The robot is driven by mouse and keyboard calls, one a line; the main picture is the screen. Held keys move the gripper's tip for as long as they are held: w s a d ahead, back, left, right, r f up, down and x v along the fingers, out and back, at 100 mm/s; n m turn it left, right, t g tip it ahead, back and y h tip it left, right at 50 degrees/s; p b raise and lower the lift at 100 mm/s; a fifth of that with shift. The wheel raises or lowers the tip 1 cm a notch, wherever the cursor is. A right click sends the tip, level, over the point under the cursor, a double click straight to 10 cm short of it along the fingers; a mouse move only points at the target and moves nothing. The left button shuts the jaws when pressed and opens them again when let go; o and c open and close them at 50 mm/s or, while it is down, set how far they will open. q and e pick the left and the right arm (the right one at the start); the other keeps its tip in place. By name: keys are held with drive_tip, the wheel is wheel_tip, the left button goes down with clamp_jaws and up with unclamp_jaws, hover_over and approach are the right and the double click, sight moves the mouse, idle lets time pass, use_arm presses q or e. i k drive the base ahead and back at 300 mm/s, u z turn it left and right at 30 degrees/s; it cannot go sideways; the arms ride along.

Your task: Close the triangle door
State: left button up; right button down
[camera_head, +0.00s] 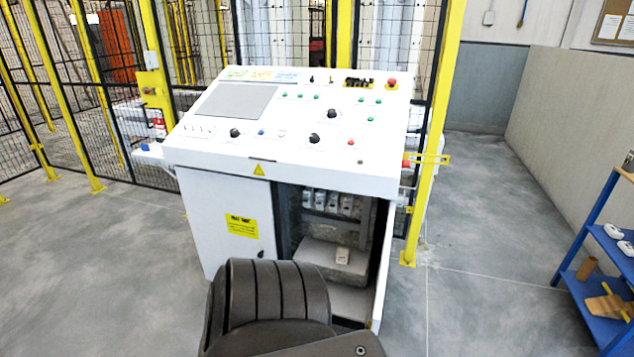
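A white control cabinet (285,152) with a sloped button panel stands in front of me, and a small yellow triangle sign (259,170) is on its front edge. Its left front door (227,217) is shut and carries a yellow label and a dark handle. The right compartment is open, showing its inside (335,225). A white door panel (381,268) stands out toward me at the right side of the opening, seen nearly edge-on. Its outer face is hidden, so I cannot see a triangle on it. Neither of my grippers is in view.
A dark rounded part, apparently mine, covers the bottom centre and hides the cabinet's lower front. A yellow post (435,130) and mesh fence stand behind the cabinet. A blue shelf (590,235) is at the right. Grey floor (490,250) is clear between cabinet and shelf.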

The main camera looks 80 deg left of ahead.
sight(376, 315)
drive_tip(key=u, duration=0.35)
drive_tip(key=i, duration=0.9)
drive_tip(key=u, duration=3.4)
